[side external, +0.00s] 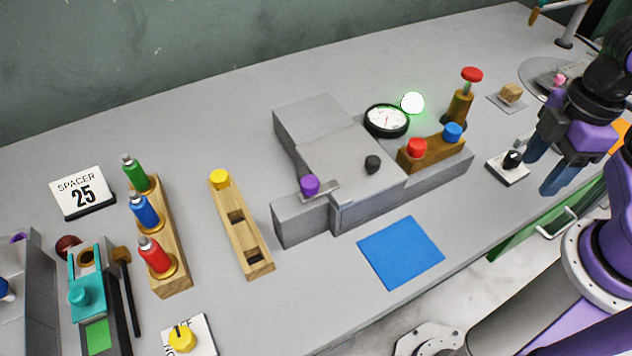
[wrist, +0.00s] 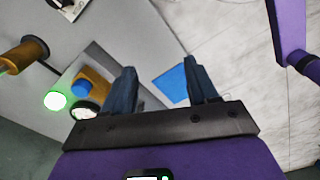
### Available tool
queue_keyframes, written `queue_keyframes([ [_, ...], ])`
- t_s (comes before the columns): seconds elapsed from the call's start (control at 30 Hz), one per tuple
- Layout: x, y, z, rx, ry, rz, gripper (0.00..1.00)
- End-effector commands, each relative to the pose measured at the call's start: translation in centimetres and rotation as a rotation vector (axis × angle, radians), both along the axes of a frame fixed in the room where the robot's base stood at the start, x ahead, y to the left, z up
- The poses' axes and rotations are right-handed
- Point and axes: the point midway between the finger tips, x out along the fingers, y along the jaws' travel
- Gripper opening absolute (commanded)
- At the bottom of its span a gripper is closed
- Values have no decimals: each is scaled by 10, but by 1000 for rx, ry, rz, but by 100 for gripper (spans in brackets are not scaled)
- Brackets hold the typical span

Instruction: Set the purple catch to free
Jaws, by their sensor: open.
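The purple catch (side external: 310,185) is a round purple knob on a flat metal lever. It sits at the front left corner of the grey press (side external: 352,160), and the lever lies across the joint between the low left block and the press body. I cannot tell the catch's setting. My gripper (side external: 546,170) is open and empty, far to the right of the catch, near a black knob on a white plate. In the wrist view my gripper (wrist: 161,76) shows two blue fingers apart with nothing between them. The catch is not seen there.
A round gauge (side external: 387,120), a lit white lamp (side external: 412,103) and a wooden block with red and blue buttons (side external: 432,150) stand right of the press. A blue mat (side external: 401,252) lies in front. A wooden rack (side external: 242,230) stands left of the catch.

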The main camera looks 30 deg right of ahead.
Motion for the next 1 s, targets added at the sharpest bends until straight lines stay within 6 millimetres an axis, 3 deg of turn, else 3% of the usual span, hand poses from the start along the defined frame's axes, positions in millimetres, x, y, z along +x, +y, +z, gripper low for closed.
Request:
queue_keyframes([
  [0.17, 17, 22, 10, -1, -3, 114, 58],
  [0.6, 115, 164, 68, -23, -12, 907, 58],
  [0.8, 151, 228, 88, -29, -14, 1284, 58],
  [1.0, 175, 277, 102, -31, -15, 1602, 58],
])
